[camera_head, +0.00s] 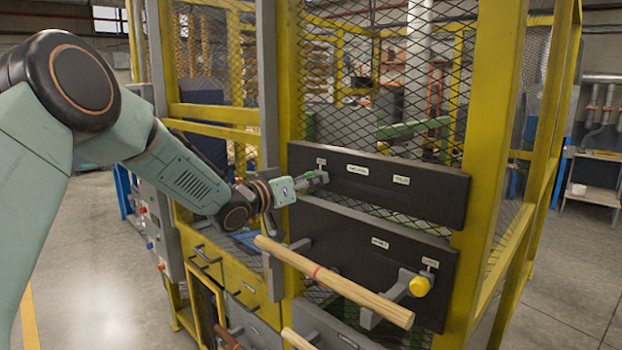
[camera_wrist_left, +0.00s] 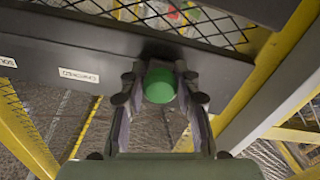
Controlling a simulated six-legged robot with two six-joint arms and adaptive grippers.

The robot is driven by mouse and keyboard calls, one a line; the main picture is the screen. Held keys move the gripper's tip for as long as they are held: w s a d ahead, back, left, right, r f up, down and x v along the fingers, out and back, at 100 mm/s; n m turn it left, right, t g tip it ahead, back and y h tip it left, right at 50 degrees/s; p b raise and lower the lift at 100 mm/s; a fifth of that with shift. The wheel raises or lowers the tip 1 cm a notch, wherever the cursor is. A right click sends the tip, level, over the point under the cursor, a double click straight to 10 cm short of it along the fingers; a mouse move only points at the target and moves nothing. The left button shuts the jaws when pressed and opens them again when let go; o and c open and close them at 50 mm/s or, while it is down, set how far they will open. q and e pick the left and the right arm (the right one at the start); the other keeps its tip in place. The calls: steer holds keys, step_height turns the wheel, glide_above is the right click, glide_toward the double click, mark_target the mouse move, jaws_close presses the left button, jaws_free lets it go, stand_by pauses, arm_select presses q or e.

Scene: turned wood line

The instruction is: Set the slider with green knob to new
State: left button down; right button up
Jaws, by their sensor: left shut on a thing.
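The slider panel (camera_head: 376,184) is a long dark board on the yellow mesh frame, with small white labels along it. My left gripper (camera_head: 316,181) is at the left end of this board in the head view. In the left wrist view, its fingers are shut on the round green knob (camera_wrist_left: 160,86), one on each side. The knob is hidden by the gripper in the head view. The board (camera_wrist_left: 60,52) also shows there, with upside-down labels that seem to read CHECKED (camera_wrist_left: 78,75) and SOLD (camera_wrist_left: 8,62). The label beside the gripper (camera_head: 321,161) is too small to read.
A lower dark board (camera_head: 345,243) has a yellow knob (camera_head: 420,286) at its right. A wooden rod (camera_head: 340,284) with a red band lies across brackets in front of it. Yellow posts (camera_head: 497,110) stand at the right. Drawers (camera_head: 242,286) are below left.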

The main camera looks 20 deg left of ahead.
arm_select(q)
steer(key=shift+w+a+r, duration=0.1)
steer(key=shift+a+r, duration=0.15)
steer(key=shift+r, duration=0.1)
steer(key=shift+d, duration=0.1)
steer(key=c, duration=1.4)
jaws_free()
steer(key=o, duration=0.4)
steer(key=shift+w+f, duration=0.1)
steer(key=shift+f, duration=0.2)
